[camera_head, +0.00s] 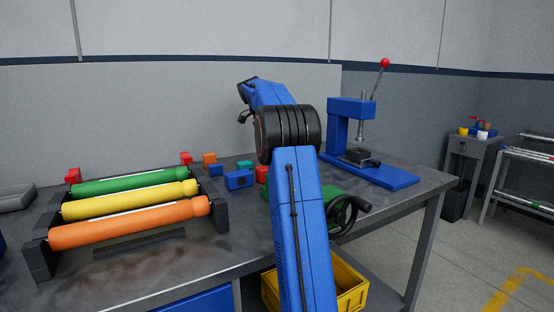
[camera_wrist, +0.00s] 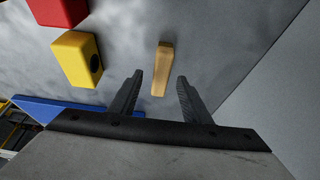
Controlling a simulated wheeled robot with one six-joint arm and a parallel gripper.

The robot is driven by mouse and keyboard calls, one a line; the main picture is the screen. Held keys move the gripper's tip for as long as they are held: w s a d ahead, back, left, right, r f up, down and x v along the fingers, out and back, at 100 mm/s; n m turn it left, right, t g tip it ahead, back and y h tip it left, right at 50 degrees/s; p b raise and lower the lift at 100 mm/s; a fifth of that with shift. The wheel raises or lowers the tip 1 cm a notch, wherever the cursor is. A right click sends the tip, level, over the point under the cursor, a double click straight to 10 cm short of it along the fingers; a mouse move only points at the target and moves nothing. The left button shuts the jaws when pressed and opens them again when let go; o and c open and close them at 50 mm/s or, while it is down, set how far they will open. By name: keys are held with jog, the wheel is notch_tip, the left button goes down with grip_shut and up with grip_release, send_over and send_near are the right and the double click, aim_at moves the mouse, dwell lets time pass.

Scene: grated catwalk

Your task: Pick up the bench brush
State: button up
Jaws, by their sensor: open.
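A tan, wood-coloured bar, which looks like the bench brush (camera_wrist: 162,68), lies on the grey bench top in the wrist view. Its bristles cannot be made out. My gripper (camera_wrist: 160,76) is open, with one dark finger on each side of the bar's line. The bar's near end shows between the fingertips, and no contact is visible. In the head view my blue arm reaches over the bench toward the back, and its jaws and the brush are hidden there.
A yellow block (camera_wrist: 77,58) and a red block (camera_wrist: 60,10) lie left of the brush. A blue press (camera_head: 350,125) stands on the bench's right. Coloured rollers (camera_head: 130,210) sit in a rack at left. A green vise (camera_head: 340,195) is partly behind my arm.

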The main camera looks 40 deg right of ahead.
jog(key=shift+x, duration=2.05)
jog(key=shift+d, duration=0.15)
jog(key=shift+f, duration=0.1)
jog(key=shift+c, duration=0.6)
grip_shut()
